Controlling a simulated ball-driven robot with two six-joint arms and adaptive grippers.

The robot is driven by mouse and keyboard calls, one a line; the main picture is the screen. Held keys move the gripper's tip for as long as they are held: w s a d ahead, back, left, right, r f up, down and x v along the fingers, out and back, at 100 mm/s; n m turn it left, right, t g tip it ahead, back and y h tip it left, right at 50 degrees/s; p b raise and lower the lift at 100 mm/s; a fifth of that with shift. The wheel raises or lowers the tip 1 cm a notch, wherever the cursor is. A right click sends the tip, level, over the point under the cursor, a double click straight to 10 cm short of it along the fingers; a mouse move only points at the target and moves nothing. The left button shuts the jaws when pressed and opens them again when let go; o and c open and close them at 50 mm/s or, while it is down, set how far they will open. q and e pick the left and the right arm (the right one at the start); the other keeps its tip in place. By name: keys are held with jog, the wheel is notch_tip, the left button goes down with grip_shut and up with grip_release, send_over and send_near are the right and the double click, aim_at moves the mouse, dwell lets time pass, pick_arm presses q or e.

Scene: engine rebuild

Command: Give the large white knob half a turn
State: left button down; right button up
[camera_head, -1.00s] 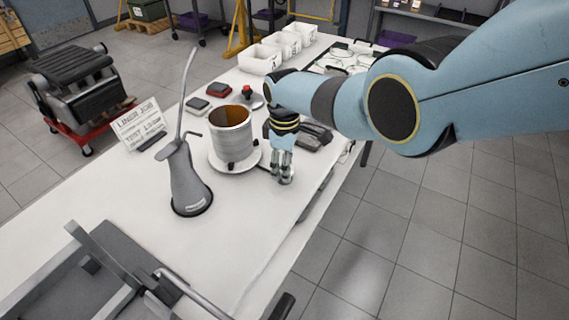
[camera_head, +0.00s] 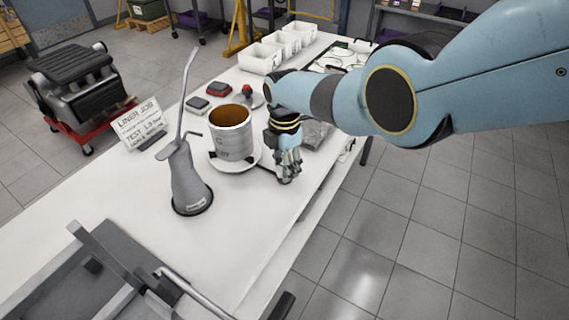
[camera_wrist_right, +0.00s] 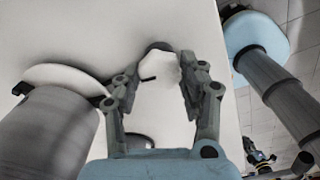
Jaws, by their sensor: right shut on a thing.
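My right gripper (camera_head: 288,177) points down at the table's right side, just right of the grey cylinder liner (camera_head: 231,138). In the right wrist view its two fingers (camera_wrist_right: 168,62) stand either side of a pale, rounded thing, the large white knob (camera_wrist_right: 160,90), and are shut on it. In the head view the fingers hide the knob. The liner stands upright on a round white plate (camera_head: 256,154), with dark clamps at its foot and lettering facing me. Its side fills the left of the right wrist view (camera_wrist_right: 42,135). My left gripper is out of view.
A grey oil can (camera_head: 187,178) with a long spout stands left of the liner. A lettered sign (camera_head: 139,123), small trays and white bins (camera_head: 260,59) sit farther back. A dark metal frame (camera_head: 100,268) occupies the near left. The white table between is clear.

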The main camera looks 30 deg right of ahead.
jog(key=shift+n, duration=0.8)
jog(key=o, duration=1.2)
jog(key=shift+r, duration=0.1)
notch_tip(320, 180, up, 12)
jog(key=shift+f, duration=0.1)
jog(key=shift+s, duration=0.1)
